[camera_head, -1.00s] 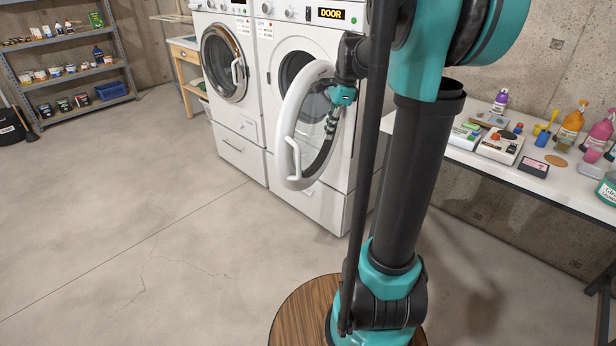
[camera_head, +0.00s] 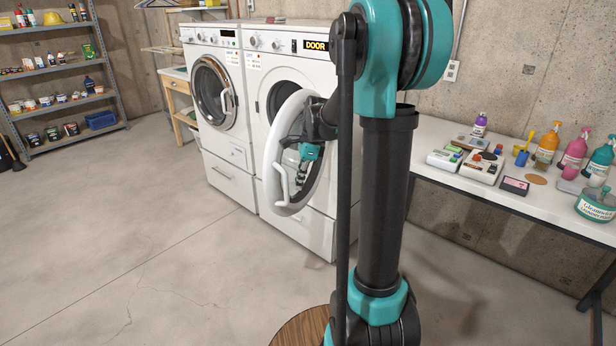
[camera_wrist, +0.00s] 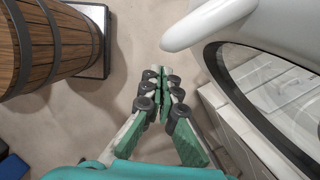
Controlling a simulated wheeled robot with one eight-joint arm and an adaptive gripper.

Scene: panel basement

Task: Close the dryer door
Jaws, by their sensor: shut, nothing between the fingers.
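The dryer (camera_head: 345,75) is the right white machine, with DOOR on its display. Its round door (camera_head: 271,150) stands open, swung out toward me, with a white rim, see-through glass and a white handle (camera_head: 282,187) on its left side. My gripper (camera_head: 301,178) is shut and empty, pointing down within the outline of the door, just right of the handle. In the wrist view my gripper (camera_wrist: 163,85) has its fingers together, with the door glass (camera_wrist: 275,85) to their right and the handle (camera_wrist: 210,24) just beyond the fingertips. I cannot tell whether it touches the door.
A closed washer (camera_head: 205,130) stands left of the dryer. A white table (camera_head: 440,125) with bottles and boxes stands on the right. Shelves (camera_head: 60,100) stand at the far left. The floor (camera_head: 130,230) in front of the machines is clear.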

